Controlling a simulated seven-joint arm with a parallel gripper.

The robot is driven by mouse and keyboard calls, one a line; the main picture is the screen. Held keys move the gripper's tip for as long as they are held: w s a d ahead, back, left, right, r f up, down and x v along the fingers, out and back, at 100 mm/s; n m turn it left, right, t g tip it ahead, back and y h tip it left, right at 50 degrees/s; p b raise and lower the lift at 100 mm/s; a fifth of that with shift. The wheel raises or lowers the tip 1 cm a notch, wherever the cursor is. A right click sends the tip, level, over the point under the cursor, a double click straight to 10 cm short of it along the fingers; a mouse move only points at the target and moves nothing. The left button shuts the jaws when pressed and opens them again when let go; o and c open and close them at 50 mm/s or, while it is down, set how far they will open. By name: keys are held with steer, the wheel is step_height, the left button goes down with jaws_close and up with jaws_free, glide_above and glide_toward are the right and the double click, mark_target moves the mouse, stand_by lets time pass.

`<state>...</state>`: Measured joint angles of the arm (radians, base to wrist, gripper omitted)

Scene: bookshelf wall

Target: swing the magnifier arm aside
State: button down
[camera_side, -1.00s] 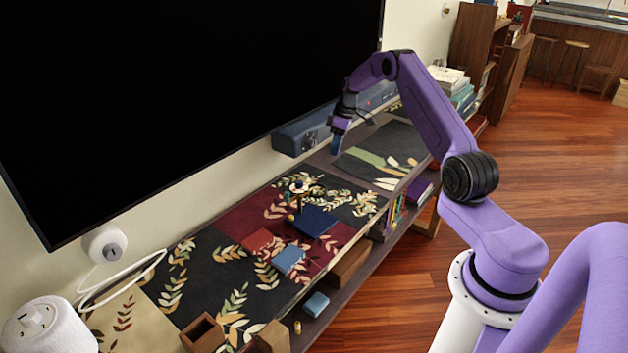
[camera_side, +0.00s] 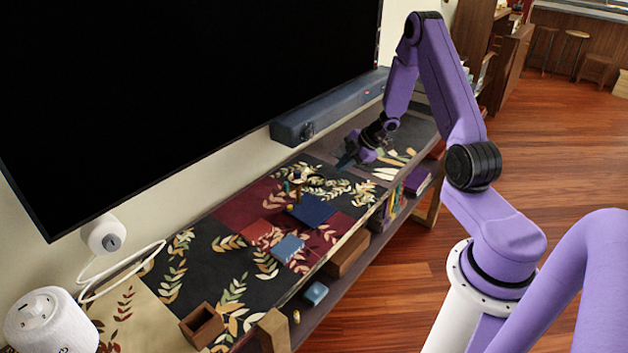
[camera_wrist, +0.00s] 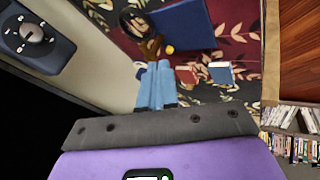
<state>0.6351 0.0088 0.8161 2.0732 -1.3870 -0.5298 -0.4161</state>
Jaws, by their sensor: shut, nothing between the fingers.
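The magnifier (camera_side: 298,181) is a small brass stand on the patterned cloth, near the dark blue book. In the wrist view the brass magnifier (camera_wrist: 151,46) shows just beyond my fingertips, with a dark round part beside it at the upper left. My gripper (camera_side: 346,163) is to the right of the magnifier in the side view, tilted toward it, low over the shelf top, with a gap between them. Its blue fingers (camera_wrist: 155,64) are together and empty in the wrist view. I cannot tell the magnifier's arm clearly from its stand.
A dark blue book (camera_side: 312,209), a red book (camera_side: 256,232) and a light blue book (camera_side: 288,248) lie on the cloth. A blue-grey soundbar (camera_side: 325,112) runs behind, under the large black screen (camera_side: 190,80). An open wooden box (camera_side: 202,325) stands at the near end.

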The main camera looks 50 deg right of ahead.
steer(key=a, duration=0.1)
glide_toward(312, 185)
steer(key=shift+y, duration=0.4)
steer(key=a+f, duration=0.4)
steer(key=f, duration=0.1)
steer(key=shift+w, duration=0.15)
steer(key=shift+w+d+r, duration=0.1)
steer(key=shift+w+d, duration=0.05)
steer(key=shift+w, duration=0.35)
steer(key=shift+w+d+r, duration=0.1)
steer(key=shift+w+d, duration=0.1)
steer(key=shift+w, duration=0.35)
steer(key=shift+w+d, duration=0.2)
steer(key=shift+w, duration=0.55)
steer(key=shift+w, duration=0.1)
steer(key=shift+w+d, duration=0.1)
steer(key=shift+w, duration=0.15)
steer(key=shift+w+d, duration=0.35)
steer(key=shift+w, duration=0.15)
